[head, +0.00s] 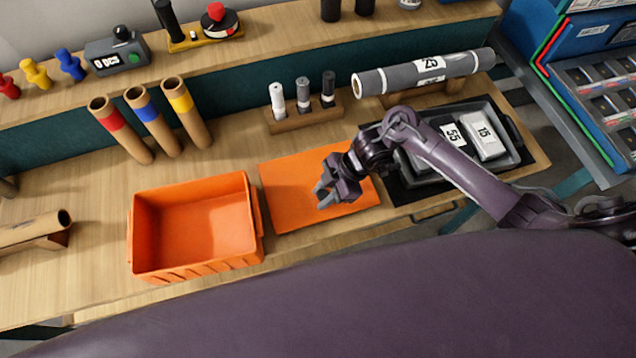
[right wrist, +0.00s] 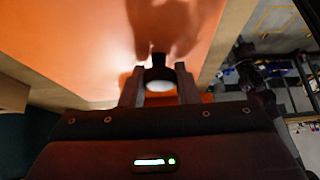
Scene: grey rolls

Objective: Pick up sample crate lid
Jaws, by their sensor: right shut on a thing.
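The sample crate lid (head: 290,180) is a flat orange panel lying on the wooden bench, just right of the open orange crate (head: 200,225). My right gripper (head: 325,192) is over the right part of the lid. In the right wrist view the lid (right wrist: 70,40) fills the upper left, and a dark knob with a pale end (right wrist: 158,74) stands between the two fingers of my right gripper (right wrist: 159,88). The gripper is shut on this knob. The lid looks level, and I cannot tell whether it touches the bench. My left gripper is not in view.
The crate is empty. A black tray (head: 512,150) with grey labelled blocks lies right of the lid, under my right arm. A small wooden stand (head: 305,118) with several cylinders is behind the lid.

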